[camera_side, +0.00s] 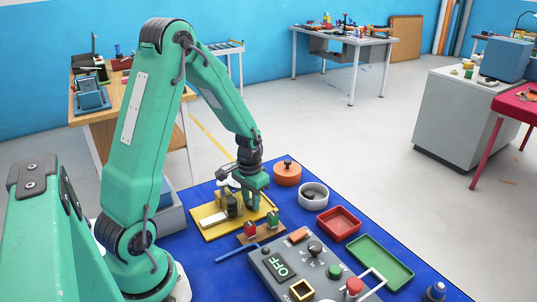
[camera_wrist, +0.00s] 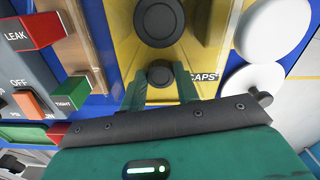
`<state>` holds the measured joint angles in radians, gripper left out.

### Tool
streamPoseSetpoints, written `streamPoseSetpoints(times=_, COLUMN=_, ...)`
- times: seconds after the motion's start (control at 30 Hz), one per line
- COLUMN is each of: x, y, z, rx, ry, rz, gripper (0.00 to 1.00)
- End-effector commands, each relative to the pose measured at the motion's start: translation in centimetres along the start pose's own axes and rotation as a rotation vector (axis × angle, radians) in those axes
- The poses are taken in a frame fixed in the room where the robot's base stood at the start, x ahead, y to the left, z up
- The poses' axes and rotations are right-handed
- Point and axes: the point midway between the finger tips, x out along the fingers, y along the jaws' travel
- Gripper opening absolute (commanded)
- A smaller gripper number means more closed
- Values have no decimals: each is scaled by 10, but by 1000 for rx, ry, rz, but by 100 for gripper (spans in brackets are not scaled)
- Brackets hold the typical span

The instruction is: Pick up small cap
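The small cap (camera_wrist: 160,75) is a black disc on the yellow board marked CAPS (camera_wrist: 110,32) in the wrist view. My gripper (camera_wrist: 160,72) is open, with its green fingers apart on either side of the small cap. I cannot tell whether they touch it. A larger black cap (camera_wrist: 158,20) sits just beyond it. In the side view my gripper (camera_side: 256,204) points down over the right part of the yellow board (camera_side: 203,232); the small cap cannot be made out there.
White discs (camera_wrist: 272,28) lie right of the caps. A wooden strip with red LEAK and green TIGHT blocks (camera_side: 249,229) and a grey control panel (camera_side: 282,265) stand close by. An orange lidded pot (camera_side: 287,175), a red tray (camera_side: 338,223) and a green tray (camera_side: 380,262) are also on the blue mat.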

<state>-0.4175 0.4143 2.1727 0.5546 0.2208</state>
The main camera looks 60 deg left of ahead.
Motion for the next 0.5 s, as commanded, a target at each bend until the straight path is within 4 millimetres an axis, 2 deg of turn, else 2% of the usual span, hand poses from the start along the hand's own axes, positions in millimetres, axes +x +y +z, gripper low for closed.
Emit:
streamPoseSetpoints(times=0.03, x=0, y=0, z=0, rx=0, ry=0, rz=0, gripper=21)
streamPoseSetpoints(times=0.1, x=0, y=0, z=0, rx=0, ry=0, rz=0, gripper=8)
streamPoseSetpoints(times=0.5, x=0, y=0, z=0, rx=0, ry=0, rz=0, gripper=7)
